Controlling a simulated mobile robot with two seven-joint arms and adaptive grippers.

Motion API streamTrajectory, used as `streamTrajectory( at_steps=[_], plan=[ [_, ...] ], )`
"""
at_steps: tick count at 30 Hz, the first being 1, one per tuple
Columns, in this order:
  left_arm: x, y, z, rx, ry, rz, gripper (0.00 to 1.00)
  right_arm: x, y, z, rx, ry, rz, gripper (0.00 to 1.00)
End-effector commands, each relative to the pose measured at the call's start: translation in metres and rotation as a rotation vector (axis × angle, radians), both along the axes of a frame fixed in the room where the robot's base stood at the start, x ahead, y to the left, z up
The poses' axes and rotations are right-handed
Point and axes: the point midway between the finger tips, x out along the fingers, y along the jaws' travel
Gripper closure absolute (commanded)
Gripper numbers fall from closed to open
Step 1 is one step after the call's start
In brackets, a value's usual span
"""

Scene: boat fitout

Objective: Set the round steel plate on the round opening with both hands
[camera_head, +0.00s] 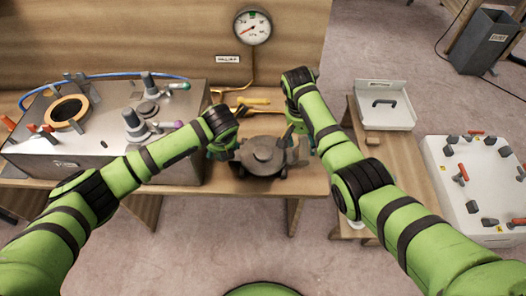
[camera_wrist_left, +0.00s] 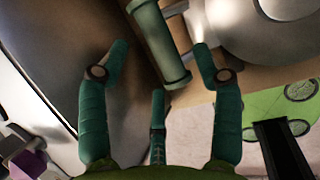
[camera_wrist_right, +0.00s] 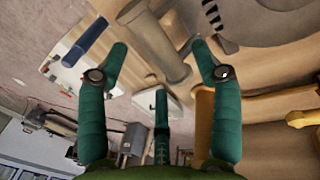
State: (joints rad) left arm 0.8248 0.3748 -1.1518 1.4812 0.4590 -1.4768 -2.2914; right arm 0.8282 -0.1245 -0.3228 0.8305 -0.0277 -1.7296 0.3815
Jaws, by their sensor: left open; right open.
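The round steel plate (camera_head: 264,152), dark grey with a raised hub, sits at the front edge of the wooden bench between my two grippers. My left gripper (camera_head: 230,150) is open at its left side; in the left wrist view a bar handle (camera_wrist_left: 160,42) lies between the spread fingers (camera_wrist_left: 158,60). My right gripper (camera_head: 297,143) is open at its right side; the right wrist view shows another bar handle (camera_wrist_right: 155,40) between its fingers (camera_wrist_right: 155,62). Neither is closed on a handle. The round opening (camera_head: 68,109), with an orange-brown rim, is on top of the steel box at left.
The steel box (camera_head: 75,158) carries valves, levers and a blue hose (camera_head: 115,75). A gauge (camera_head: 252,26) on a brass pipe stands behind the plate. At right are a white tray (camera_head: 384,104) and a white panel (camera_head: 450,200) with several handles. A grey bin (camera_head: 488,42) stands at far right.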

Motion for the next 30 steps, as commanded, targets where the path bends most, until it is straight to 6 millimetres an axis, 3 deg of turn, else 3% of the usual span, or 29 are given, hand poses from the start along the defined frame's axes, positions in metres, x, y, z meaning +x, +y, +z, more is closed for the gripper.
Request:
streamTrajectory(
  at_steps=[3, 9, 19, 20, 24, 25, 30],
  plan=[
    [0.006, 0.002, -0.017, 0.001, 0.002, 0.000, 0.35, -0.001, -0.004, -0.018, -0.001, 0.003, -0.001, 0.35],
    [0.014, 0.004, -0.033, 0.000, 0.000, -0.002, 0.35, -0.001, -0.007, -0.035, 0.000, 0.001, 0.000, 0.35],
    [0.015, 0.005, -0.036, 0.000, -0.001, -0.002, 0.35, -0.001, -0.008, -0.038, 0.000, -0.001, 0.000, 0.35],
    [0.015, 0.005, -0.036, 0.000, -0.001, -0.002, 0.39, -0.001, -0.008, -0.038, 0.000, -0.001, 0.000, 0.39],
    [0.015, 0.005, -0.036, -0.002, -0.001, -0.002, 0.95, -0.001, -0.008, -0.038, 0.000, -0.001, 0.000, 0.95],
    [0.015, 0.005, -0.036, -0.002, -0.001, -0.002, 1.00, -0.001, -0.008, -0.038, 0.000, 0.000, 0.001, 1.00],
    [0.016, 0.004, -0.035, -0.003, -0.002, -0.003, 1.00, -0.001, -0.007, -0.039, 0.001, 0.001, 0.002, 1.00]
  ],
)
